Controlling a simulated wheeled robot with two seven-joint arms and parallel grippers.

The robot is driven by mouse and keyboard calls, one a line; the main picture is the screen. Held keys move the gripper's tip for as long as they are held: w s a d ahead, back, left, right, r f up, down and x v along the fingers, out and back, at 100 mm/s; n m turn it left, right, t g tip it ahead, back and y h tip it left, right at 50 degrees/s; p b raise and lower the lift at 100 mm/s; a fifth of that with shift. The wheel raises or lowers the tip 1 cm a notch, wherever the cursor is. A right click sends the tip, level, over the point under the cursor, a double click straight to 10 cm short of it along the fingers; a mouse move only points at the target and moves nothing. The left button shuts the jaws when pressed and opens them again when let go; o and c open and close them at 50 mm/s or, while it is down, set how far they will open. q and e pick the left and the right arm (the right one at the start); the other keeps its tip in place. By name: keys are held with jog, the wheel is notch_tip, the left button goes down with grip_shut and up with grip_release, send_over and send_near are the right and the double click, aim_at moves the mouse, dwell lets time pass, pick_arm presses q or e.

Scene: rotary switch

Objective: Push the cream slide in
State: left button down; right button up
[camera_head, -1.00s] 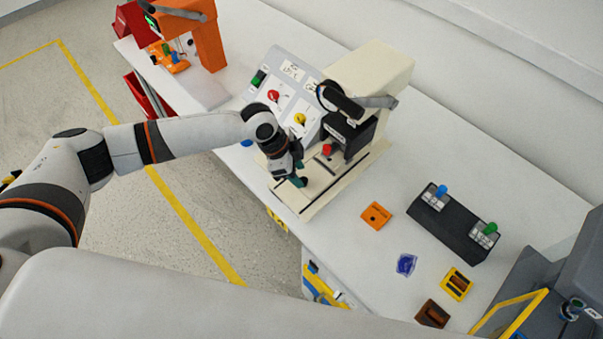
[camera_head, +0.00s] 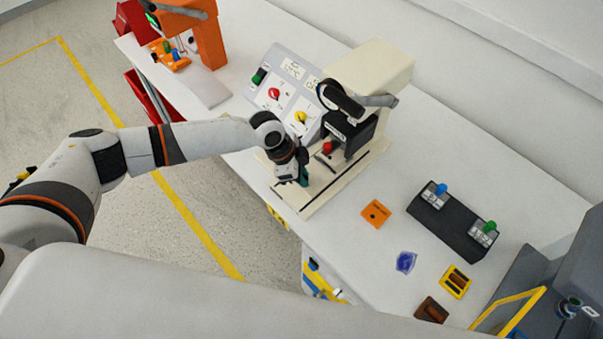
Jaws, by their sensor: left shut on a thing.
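The cream machine (camera_head: 378,68) stands at the middle of the white table, with a dark head over a flat cream base (camera_head: 345,185). The cream slide (camera_head: 328,162) lies on this base below the head, with a red part at its inner end. My left gripper (camera_head: 303,180) points down over the near part of the base. Its dark teal fingers are shut on what looks like the slide's near end; the gripper hides the gripped part. My right gripper is not in view.
A sloped panel (camera_head: 285,82) with red and yellow knobs stands just left of the machine. An orange block (camera_head: 376,213), a black two-switch box (camera_head: 452,222) and small coloured pieces lie to the right. An orange machine (camera_head: 208,40) stands at the far left.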

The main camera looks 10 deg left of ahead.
aim_at(319, 172)
pick_arm(q)
jog(key=shift+w+d+f+b, duration=0.1)
jog(key=shift+w+d+b, duration=0.1)
jog(key=shift+w+b, duration=0.15)
jog(key=w+d+b, duration=0.2)
jog(key=w, duration=0.1)
jog(key=shift+r, duration=0.25)
jog(key=c, duration=1.3)
grip_release()
jog(key=shift+w, duration=0.1)
jog(key=shift+c, duration=0.2)
jog(key=shift+o, duration=0.4)
jog(key=shift+d+f, duration=0.1)
jog(key=b+v, duration=0.1)
jog(key=v, duration=1.1)
